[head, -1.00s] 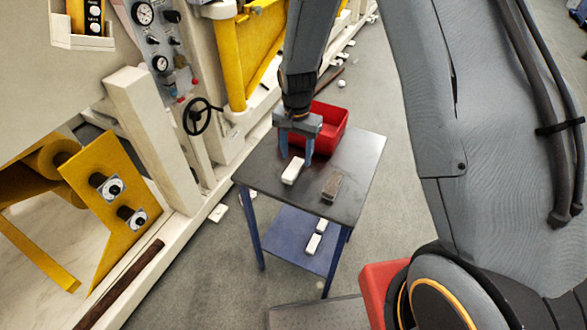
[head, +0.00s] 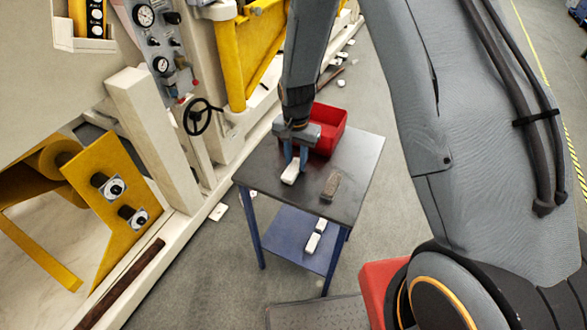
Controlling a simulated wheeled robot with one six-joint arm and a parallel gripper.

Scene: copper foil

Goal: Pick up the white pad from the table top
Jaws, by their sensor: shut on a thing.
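The white pad (head: 290,174) lies on the dark table top (head: 345,158), left of the middle. My gripper (head: 296,164) points down over the pad's far end, with its blue fingers closed on it. The pad still appears to be at table height; whether it touches the surface is hard to tell. Its far end is partly hidden by the fingers.
A red bin (head: 328,125) stands on the table's far side, close behind my gripper. White pads (head: 313,243) lie on the blue lower shelf (head: 285,237). A machine with a handwheel (head: 203,117) stands at left.

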